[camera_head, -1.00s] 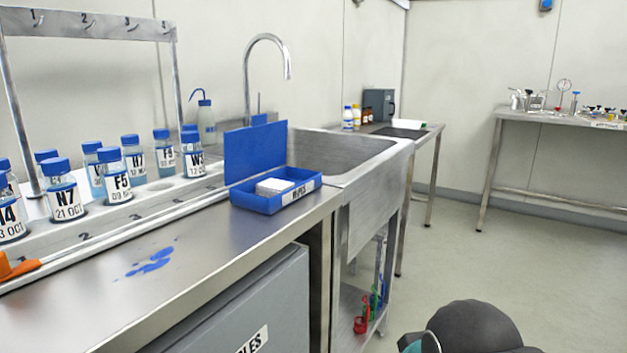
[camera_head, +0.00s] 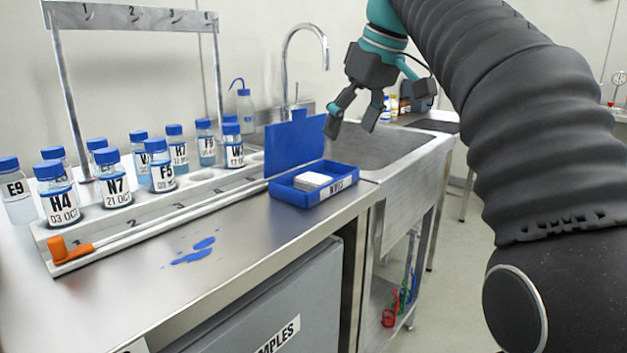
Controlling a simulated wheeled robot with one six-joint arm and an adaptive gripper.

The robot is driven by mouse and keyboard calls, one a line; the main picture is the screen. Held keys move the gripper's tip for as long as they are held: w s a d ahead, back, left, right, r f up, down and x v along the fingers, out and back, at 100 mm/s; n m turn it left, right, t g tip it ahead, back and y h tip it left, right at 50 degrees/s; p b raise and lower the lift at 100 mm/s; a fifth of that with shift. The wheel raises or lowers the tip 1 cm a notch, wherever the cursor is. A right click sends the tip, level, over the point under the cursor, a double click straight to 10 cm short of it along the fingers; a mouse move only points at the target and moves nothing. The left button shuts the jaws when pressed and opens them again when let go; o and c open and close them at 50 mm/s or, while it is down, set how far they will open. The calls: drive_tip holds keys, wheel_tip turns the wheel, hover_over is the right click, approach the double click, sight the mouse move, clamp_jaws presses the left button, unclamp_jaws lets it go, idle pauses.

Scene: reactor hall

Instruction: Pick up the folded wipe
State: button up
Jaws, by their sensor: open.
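The folded wipe is white and lies on a small white stack (camera_head: 313,180) inside a blue box (camera_head: 325,193) with its lid raised at the back. The box stands on the steel bench beside the sink. I cannot tell single wipes apart in the stack. My gripper (camera_head: 351,131) is open and empty, fingers pointing down. In the picture it is above and to the right of the box, in front of the sink basin. It touches nothing that I can see.
A rack (camera_head: 150,217) of several blue-capped sample bottles stands left of the box. Blue spilled liquid (camera_head: 194,252) and an orange-handled tool (camera_head: 70,250) are on the left. The tap (camera_head: 303,65) rises behind the box. Bare bench (camera_head: 262,238) lies in front.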

sight(310, 176)
drive_tip(key=shift+w+a+f+n+g, duration=0.1)
drive_tip(key=shift+w+a+f+n, duration=0.25)
drive_tip(key=shift+w+a+f, duration=1.05)
drive_tip(key=shift+w+a+f+n+g, duration=0.1)
drive_tip(key=shift+w+a+f+n, duration=0.5)
drive_tip(key=shift+f, duration=1.45)
drive_tip(key=shift+w+a+f+n+g, duration=0.15)
drive_tip(key=shift+w+a+f, duration=0.55)
drive_tip(key=shift+a+f, duration=0.85)
drive_tip(key=shift+d+f, duration=0.2)
drive_tip(key=shift+d, duration=0.05)
drive_tip(key=c, duration=0.8)
